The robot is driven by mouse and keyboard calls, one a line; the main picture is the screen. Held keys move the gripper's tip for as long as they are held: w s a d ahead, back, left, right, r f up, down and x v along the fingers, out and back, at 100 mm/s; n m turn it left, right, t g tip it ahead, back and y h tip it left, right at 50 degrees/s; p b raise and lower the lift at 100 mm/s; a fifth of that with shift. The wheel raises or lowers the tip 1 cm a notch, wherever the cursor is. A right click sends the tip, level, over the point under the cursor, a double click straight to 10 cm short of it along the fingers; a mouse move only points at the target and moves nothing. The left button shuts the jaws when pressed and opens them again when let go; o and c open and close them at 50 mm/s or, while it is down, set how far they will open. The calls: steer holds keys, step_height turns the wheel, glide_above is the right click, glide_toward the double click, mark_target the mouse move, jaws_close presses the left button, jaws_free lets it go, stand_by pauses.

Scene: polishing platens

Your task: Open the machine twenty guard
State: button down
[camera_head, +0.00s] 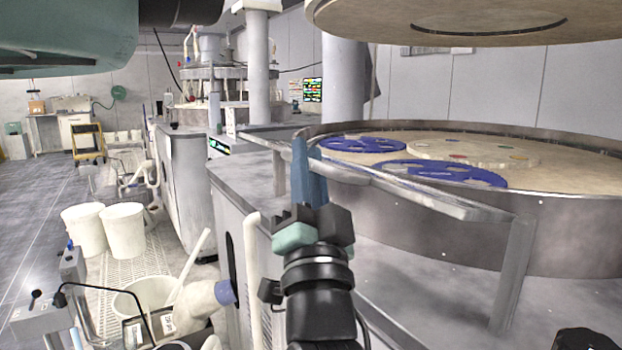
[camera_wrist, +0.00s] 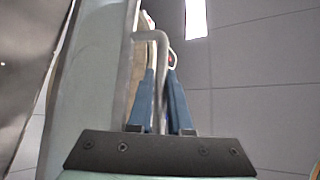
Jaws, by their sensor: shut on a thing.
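The guard of the near machine is a flat grey rail (camera_head: 430,195) on posts along the front of the big round platen tub (camera_head: 430,225). My gripper (camera_head: 303,150) is at the guard's left part, its blue fingers pointing up in front of the rail. In the wrist view my gripper (camera_wrist: 161,85) is shut on a bent grey handle (camera_wrist: 161,50), with one blue finger on each side of it. A broad pale bar (camera_wrist: 95,75) runs beside the handle there. In the head view the fingers hide the handle.
Blue carrier discs (camera_head: 440,172) lie on the platen, and a large round upper plate (camera_head: 480,35) hangs above it. White buckets (camera_head: 122,228) stand on the floor at left. Another machine (camera_head: 185,175) stands behind. The grey floor at far left is open.

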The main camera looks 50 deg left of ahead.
steer(key=shift+s+f+b, duration=0.15)
steer(key=shift+f+b, duration=0.3)
steer(key=shift+b, duration=0.15)
steer(key=c, duration=0.8)
jaws_free()
steer(key=shift+c, duration=0.2)
steer(key=b+v, duration=0.5)
steer(key=v, duration=0.8)
